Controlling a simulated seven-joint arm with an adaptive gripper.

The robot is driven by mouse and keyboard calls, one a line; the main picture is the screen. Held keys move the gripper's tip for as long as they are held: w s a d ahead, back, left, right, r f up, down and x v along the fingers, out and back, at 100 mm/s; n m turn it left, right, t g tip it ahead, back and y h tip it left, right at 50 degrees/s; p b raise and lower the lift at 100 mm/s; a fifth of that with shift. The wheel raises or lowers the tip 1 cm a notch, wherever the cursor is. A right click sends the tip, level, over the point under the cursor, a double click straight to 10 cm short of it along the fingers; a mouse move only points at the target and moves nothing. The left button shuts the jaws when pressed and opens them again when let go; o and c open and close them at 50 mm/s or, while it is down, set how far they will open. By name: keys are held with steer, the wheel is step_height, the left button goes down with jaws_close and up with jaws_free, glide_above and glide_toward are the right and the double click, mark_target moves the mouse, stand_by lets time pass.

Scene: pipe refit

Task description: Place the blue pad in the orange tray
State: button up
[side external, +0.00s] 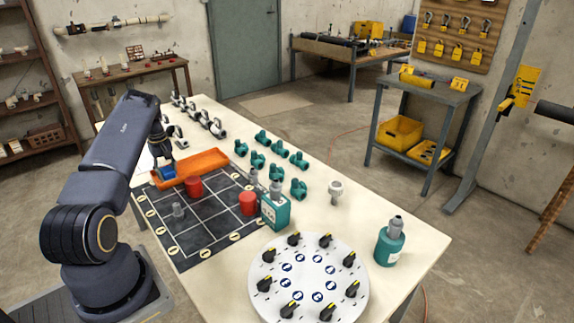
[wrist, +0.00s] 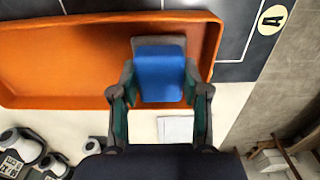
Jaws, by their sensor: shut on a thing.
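The blue pad (side external: 168,173) is held in my gripper (side external: 165,163) at the near-left end of the orange tray (side external: 208,161). In the wrist view the blue pad (wrist: 160,74) sits between the two fingers of my gripper (wrist: 158,82), which are shut on it. The orange tray (wrist: 62,60) lies behind the pad, with its near rim passing below it. The pad overlaps the tray's end in this view; I cannot tell whether it touches the tray floor.
A dark grid board (side external: 200,222) with red cylinders (side external: 194,187) lies beside the tray. Several green pipe fittings (side external: 279,148), a teal bottle (side external: 390,243) and a white round dial plate (side external: 310,275) stand on the table. Grey-white fittings (wrist: 22,145) lie near the gripper.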

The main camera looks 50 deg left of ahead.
mark_target(167, 169)
steer(key=o, duration=1.1)
steer(key=shift+f, duration=0.1)
step_height(167, 169, up, 12)
steer(key=w+d+r+m+t, duration=0.1)
steer(key=w+d+r+m, duration=0.3)
steer(key=d+r, duration=0.7)
steer(key=w+d+r+m+t, duration=0.2)
steer(key=w+d+r, duration=0.4)
steer(key=d+r, duration=0.5)
steer(key=s+d+r+m+t, duration=0.1)
steer(key=s+d+m, duration=0.2)
steer(key=d, duration=0.7)
steer(key=s+d+r+m, duration=0.1)
steer(key=s+d+m, duration=0.2)
steer(key=d, duration=0.7)
steer(key=s+d+f+m, duration=0.1)
steer(key=s+d+m, duration=0.1)
steer(key=s+d, duration=0.1)
steer(key=s+d+f+m+t, duration=0.1)
steer(key=s+d+m, duration=0.1)
steer(key=s+d, duration=0.1)
steer(key=s+d+f+m, duration=0.1)
steer(key=s+d+m, duration=0.1)
steer(key=s+d, duration=0.2)
steer(key=shift+f+t, duration=0.3)
steer(key=shift+f, duration=0.1)
